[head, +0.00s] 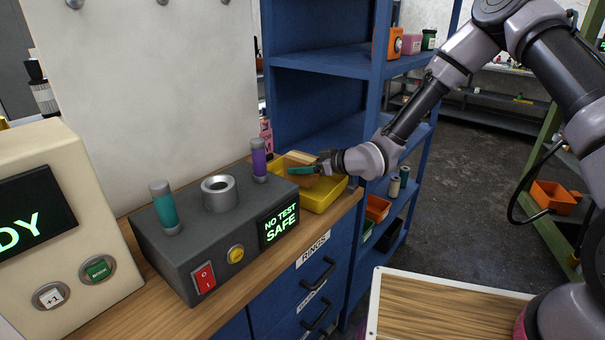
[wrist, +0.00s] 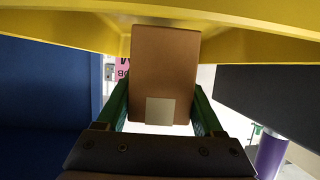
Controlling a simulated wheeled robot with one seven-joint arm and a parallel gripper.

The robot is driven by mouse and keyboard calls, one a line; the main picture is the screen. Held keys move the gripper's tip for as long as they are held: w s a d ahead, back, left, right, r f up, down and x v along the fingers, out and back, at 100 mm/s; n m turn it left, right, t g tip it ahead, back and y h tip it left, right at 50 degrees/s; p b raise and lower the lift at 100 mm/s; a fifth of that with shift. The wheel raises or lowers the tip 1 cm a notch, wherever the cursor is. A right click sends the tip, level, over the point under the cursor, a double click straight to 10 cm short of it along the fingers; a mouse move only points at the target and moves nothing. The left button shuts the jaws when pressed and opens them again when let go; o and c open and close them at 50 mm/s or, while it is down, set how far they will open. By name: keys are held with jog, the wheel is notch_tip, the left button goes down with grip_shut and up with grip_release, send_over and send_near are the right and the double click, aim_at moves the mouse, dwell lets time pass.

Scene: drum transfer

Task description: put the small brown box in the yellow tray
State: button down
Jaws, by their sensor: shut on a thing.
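The small brown box (wrist: 165,65) is between the green fingers of my gripper (wrist: 160,112) in the wrist view, with a paler square patch on its near end. My gripper (head: 304,170) is shut on it. In the head view my gripper is over the yellow tray (head: 324,198), which stands at the far end of the wooden bench. The tray's yellow wall (wrist: 60,25) spans the top of the wrist view, behind the box. My fingers partly hide the box in the head view, and I cannot tell whether it touches the tray floor.
A dark grey tester (head: 215,240) with a purple-banded post (head: 259,160) stands left of the tray. A blue shelf unit (head: 320,62) rises behind and right. A cream console (head: 60,230) stands at the left. A pink item (head: 266,137) is behind the tray.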

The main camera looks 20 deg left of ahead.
jog(key=shift+f, duration=1.1)
jog(key=shift+f, duration=0.15)
grip_release()
jog(key=shift+d+r, duration=0.2)
jog(key=shift+r, duration=0.05)
jog(key=v, duration=1.1)
jog(key=shift+s+d+r, duration=0.1)
jog(key=shift+s+d, duration=0.05)
jog(key=shift+d, duration=0.15)
